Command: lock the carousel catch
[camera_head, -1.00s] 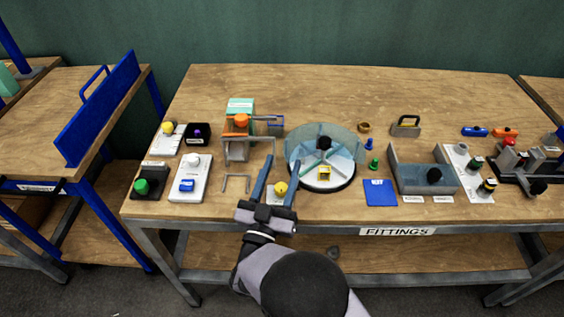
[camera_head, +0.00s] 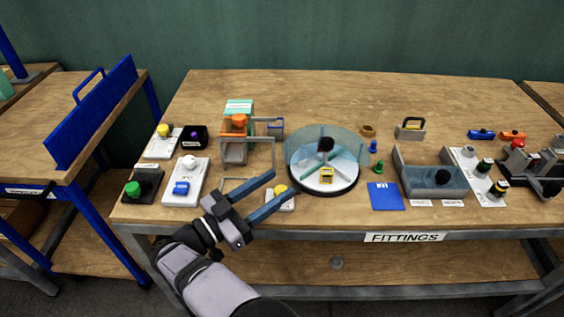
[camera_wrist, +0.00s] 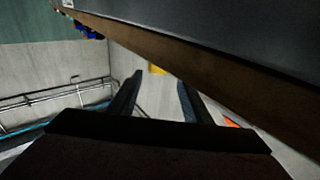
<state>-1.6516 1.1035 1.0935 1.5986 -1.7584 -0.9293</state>
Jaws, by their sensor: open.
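The carousel (camera_head: 352,187) is a round dark-rimmed turntable with clear dividers, a curved clear guard, a black knob (camera_head: 325,144) and a yellow block (camera_head: 326,176). Just left of its front edge, a yellow knob (camera_head: 281,189) sits on a small pale base (camera_head: 285,206); I cannot tell for sure that this is the catch. My gripper (camera_head: 285,181) is open and empty, its fingers pointing right and away. In the head view the yellow knob shows between the fingertips; contact cannot be told. In the wrist view a small yellow patch (camera_wrist: 156,69) shows between the spread fingers (camera_wrist: 158,92).
A grey wire frame (camera_head: 247,183) stands close left of the fingers, with an orange-knobbed press (camera_head: 237,150) behind. White and black switch boxes (camera_head: 187,182) stand further left. A blue card (camera_head: 385,196) and a grey bin (camera_head: 430,180) lie right of the carousel.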

